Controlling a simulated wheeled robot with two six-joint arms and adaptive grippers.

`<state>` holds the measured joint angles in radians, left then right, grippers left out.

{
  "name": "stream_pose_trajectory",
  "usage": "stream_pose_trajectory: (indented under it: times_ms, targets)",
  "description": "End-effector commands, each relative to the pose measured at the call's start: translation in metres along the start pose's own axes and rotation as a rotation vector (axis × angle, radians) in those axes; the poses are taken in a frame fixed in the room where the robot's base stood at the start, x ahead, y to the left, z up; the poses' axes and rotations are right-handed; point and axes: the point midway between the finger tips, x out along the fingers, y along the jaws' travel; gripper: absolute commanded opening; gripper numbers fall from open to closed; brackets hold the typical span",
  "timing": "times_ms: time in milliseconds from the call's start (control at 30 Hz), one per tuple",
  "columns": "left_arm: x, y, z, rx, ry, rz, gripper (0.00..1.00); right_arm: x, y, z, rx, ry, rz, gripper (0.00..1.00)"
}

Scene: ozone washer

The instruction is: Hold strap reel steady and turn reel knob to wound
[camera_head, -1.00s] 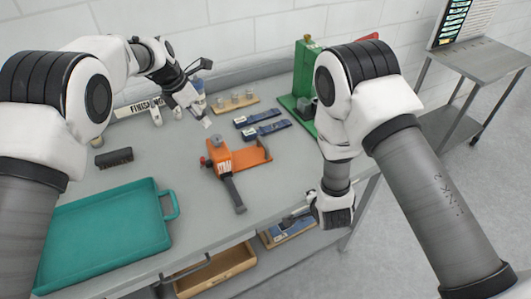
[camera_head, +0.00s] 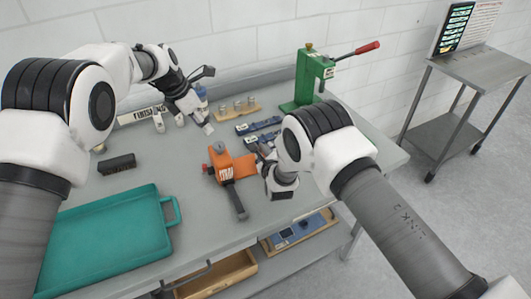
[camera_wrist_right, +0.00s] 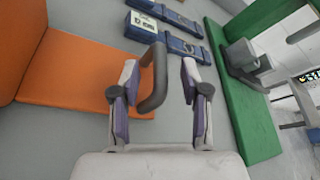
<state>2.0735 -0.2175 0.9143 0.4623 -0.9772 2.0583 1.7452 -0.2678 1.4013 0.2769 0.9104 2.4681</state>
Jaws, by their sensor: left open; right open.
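A teal tray (camera_head: 160,190) lies at front left and a black brush-like block (camera_head: 116,164) behind it. Blue strap pieces (camera_head: 258,124), a wooden peg block (camera_head: 237,110) and a green press (camera_head: 306,80) with a red-tipped lever stand behind.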

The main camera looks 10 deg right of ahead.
Motion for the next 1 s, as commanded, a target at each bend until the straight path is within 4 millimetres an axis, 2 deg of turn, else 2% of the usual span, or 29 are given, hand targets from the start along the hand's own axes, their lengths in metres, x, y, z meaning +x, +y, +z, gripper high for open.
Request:
stream_pose_trajectory:
  times_ms: [100,300,333,433,467,600,667,767,867,1000]
  targets:
    - [0.0,0.0,0.0,0.0,0.0,0.0,0.42,0.008,-0.001,0.0,0.001,0.0,-0.001,0.46]
    - [0.0,0.0,0.0,0.0,0.0,0.0,0.42,0.009,-0.001,0.0,-0.001,0.001,0.0,0.46]
    - [0.0,0.0,0.0,0.0,0.0,0.0,0.42,0.009,-0.001,0.0,-0.001,0.001,0.0,0.42]
    - [0.0,0.0,0.0,0.0,0.0,0.0,0.42,0.009,0.0,0.0,-0.001,0.001,0.0,0.07]
    - [0.0,0.0,0.0,0.0,0.0,0.0,0.42,0.009,0.0,0.0,-0.001,0.001,0.0,0.0]
    - [0.0,0.0,0.0,0.0,0.0,0.0,0.42,0.009,0.0,0.0,-0.001,0.001,0.001,0.0]
    - [0.0,0.0,0.0,0.003,0.0,0.0,0.63,0.009,0.0,-0.001,-0.001,0.001,0.001,0.0]
    - [0.0,0.0,0.0,0.056,0.0,0.0,0.64,0.009,0.0,-0.001,-0.001,0.002,0.001,0.0]
    - [0.0,0.004,0.002,0.211,-0.009,0.022,0.64,0.009,0.0,-0.001,-0.001,0.002,0.001,0.0]
    - [-0.002,0.028,0.01,0.604,-0.005,0.147,0.64,0.009,0.0,-0.001,-0.001,0.003,0.001,0.0]
